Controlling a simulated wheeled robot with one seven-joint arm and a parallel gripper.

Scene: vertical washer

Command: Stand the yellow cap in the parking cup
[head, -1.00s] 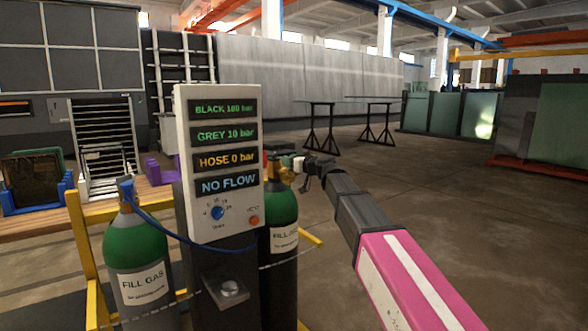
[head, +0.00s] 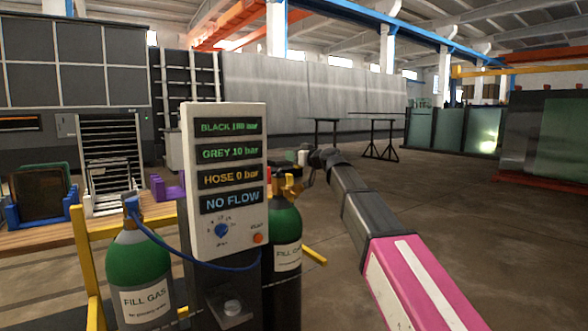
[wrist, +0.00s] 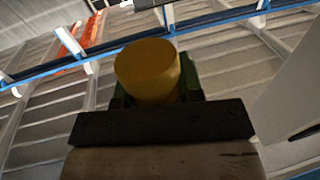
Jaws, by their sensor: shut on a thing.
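The yellow cap (wrist: 147,72) fills the middle of the wrist view as a plain rounded cylinder, held between the dark green fingers of my gripper (wrist: 152,92). In the head view my gripper (head: 297,157) is small, just right of the grey control panel and above the right cylinder's brass valve (head: 287,188). The cap cannot be made out there. A small metal round piece (head: 232,306) sits on a bracket low on the panel's post. I cannot tell whether it is the parking cup.
The control panel (head: 228,222) reads NO FLOW and HOSE 0 bar. Two green gas cylinders stand beside it, left (head: 140,262) and right (head: 287,232). A yellow frame (head: 82,250) borders them. Open floor (head: 480,240) lies to the right.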

